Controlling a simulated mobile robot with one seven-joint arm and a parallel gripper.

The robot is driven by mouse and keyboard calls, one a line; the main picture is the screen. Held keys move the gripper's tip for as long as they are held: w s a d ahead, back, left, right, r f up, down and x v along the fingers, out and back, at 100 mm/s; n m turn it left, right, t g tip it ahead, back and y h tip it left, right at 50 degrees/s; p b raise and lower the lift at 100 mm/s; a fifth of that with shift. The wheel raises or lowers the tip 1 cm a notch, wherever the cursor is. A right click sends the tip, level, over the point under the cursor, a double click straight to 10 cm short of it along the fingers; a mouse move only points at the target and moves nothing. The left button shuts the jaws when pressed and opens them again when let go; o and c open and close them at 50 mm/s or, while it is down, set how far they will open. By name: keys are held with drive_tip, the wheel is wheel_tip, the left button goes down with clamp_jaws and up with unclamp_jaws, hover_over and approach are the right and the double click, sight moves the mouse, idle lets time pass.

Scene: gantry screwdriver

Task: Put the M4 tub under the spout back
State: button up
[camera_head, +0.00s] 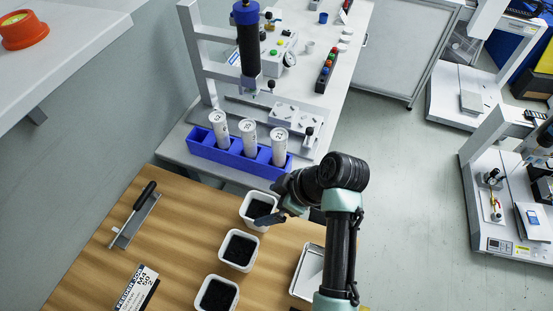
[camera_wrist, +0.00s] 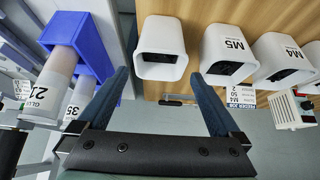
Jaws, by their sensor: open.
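Three white tubs with dark contents stand in a row on the wooden table. The farthest tub (camera_head: 259,222) has no readable label; in the wrist view it (camera_wrist: 159,68) lies ahead between my finger lines. The middle tub (camera_head: 239,265) reads M5 in the wrist view (camera_wrist: 228,40). The nearest tub (camera_head: 203,305) appears to be the one marked M4 in the wrist view (camera_wrist: 289,48). My gripper (camera_head: 272,217) is open and empty, beside the farthest tub; its two fingers show spread in the wrist view (camera_wrist: 160,76). I cannot tell if it touches the tub. No spout is clearly identifiable.
A blue rack (camera_head: 206,154) holds three white labelled tubes (camera_head: 249,135) beyond the tubs. A card (camera_head: 136,290) reads FEEDER JOB M4 50 2. A black-handled tool (camera_head: 135,215) lies left. Wood between tool and tubs is clear.

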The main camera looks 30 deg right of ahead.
drive_tip(key=v, duration=0.3)
drive_tip(key=w+r+m+t+h, duration=0.1)
drive_tip(key=w+r+t+h, duration=0.2)
drive_tip(key=w+r, duration=0.55)
drive_tip(key=w+a+r+m+t+h, duration=0.1)
drive_tip(key=w+a+r+t, duration=0.15)
drive_tip(key=r, duration=0.55)
drive_tip(key=w+a+r+m+t, duration=0.1)
drive_tip(key=a+r+t, duration=0.15)
drive_tip(key=r, duration=0.55)
drive_tip(key=w+a+r+m+t+h, duration=0.1)
drive_tip(key=w+r+t, duration=0.15)
drive_tip(key=r, duration=0.55)
drive_tip(key=s+a+r+m+t, duration=0.1)
drive_tip(key=s+a+r+t, duration=0.2)
drive_tip(key=r, duration=0.6)
drive_tip(key=s+a+r+m+t, duration=0.1)
drive_tip(key=s+a+r+t, duration=0.3)
drive_tip(key=s+r, duration=0.3)
drive_tip(key=s+a+r+m+t+y, duration=0.1)
drive_tip(key=s+a+r+t, duration=0.3)
drive_tip(key=r, duration=0.6)
drive_tip(key=shift+s+r+m+t, duration=0.3)
drive_tip(key=shift+s+r+t, duration=0.1)
drive_tip(key=shift+s, duration=0.3)
